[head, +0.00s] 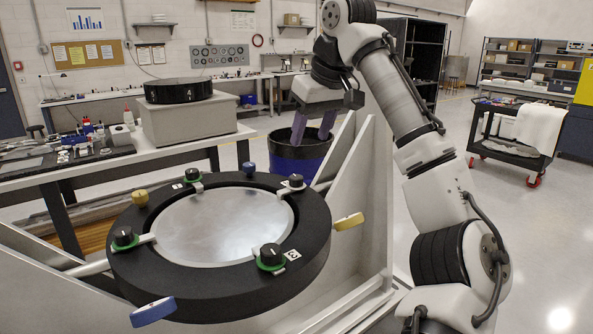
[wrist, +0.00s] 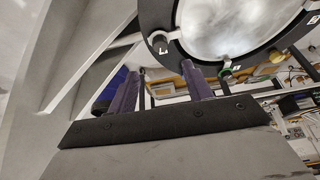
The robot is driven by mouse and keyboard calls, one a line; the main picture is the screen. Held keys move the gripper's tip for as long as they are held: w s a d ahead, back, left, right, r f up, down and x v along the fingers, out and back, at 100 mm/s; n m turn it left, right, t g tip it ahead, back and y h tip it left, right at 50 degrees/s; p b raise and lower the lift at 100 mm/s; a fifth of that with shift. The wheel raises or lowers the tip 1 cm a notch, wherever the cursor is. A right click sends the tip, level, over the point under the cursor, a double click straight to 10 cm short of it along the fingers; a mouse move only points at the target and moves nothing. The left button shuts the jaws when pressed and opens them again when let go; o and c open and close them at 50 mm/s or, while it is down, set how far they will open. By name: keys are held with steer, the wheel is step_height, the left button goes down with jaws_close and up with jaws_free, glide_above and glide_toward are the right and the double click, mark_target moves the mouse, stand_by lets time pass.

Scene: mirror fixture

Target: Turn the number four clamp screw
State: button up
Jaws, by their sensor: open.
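The front-right one has a label like "3"; I cannot read which clamp is number four. My gripper (head: 312,138) is open and empty, with purple fingers, behind and above the ring's back-right edge, apart from it. In the wrist view, my gripper (wrist: 160,82) has one clamp screw (wrist: 159,43) beyond its fingers and another (wrist: 226,74) further right.
Yellow (head: 348,221) and blue (head: 153,312) tabs stick out from the ring. A slanted grey support (head: 370,190) rises at the right. A black disc marked 4 (head: 178,90) rests on a grey box.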

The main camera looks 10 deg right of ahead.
mark_target(296, 177)
steer(key=p+x, duration=0.1)
steer(key=x, duration=1)
steer(key=shift+w+a, duration=0.1)
steer(key=shift+w, duration=0.1)
steer(key=c, duration=1)
